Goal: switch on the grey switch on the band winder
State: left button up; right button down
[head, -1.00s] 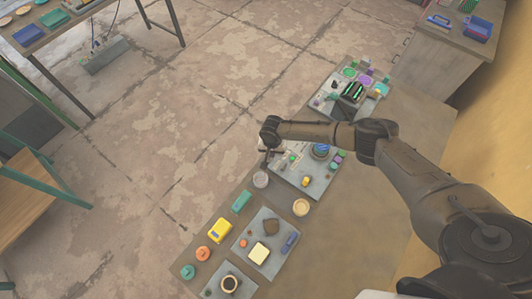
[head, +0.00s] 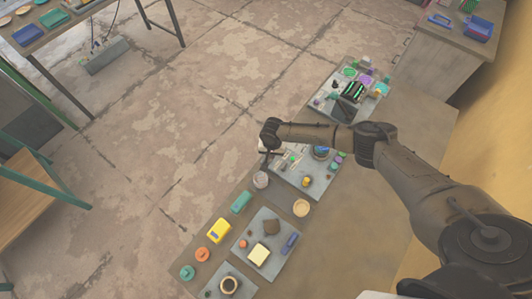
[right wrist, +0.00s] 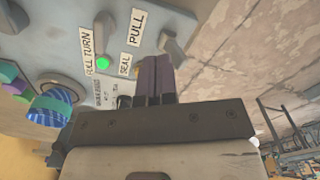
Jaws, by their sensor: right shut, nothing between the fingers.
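The grey panel (head: 318,186) under my right arm carries several controls; I cannot tell from its labels that it is the band winder. In the right wrist view, a grey lever-like switch (right wrist: 175,40) stands by the label PULL, and another grey handle (right wrist: 105,28) stands by PULL TURN. A green light (right wrist: 103,63) shows by SEAL. My right gripper (right wrist: 155,68) is shut and empty, its dark fingertips close to the lever by PULL; contact cannot be told. In the head view, my right gripper (head: 267,151) is over the panel's far-left edge. My left gripper is out of view.
A blue patterned knob (right wrist: 52,104) and purple and green buttons are on the same panel. Other panels lie in front (head: 285,262) and behind (head: 376,98).

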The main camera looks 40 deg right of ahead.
jog(key=shift+f, duration=0.35)
jog(key=shift+f+b, duration=0.35)
jog(key=shift+b, duration=0.05)
jog(key=shift+f, duration=0.3)
jog(key=shift+r, duration=0.1)
dwell(0.3)
jog(key=shift+r, duration=0.1)
notch_tip(320, 180, up, 7)
jog(key=p, duration=0.7)
dwell(0.4)
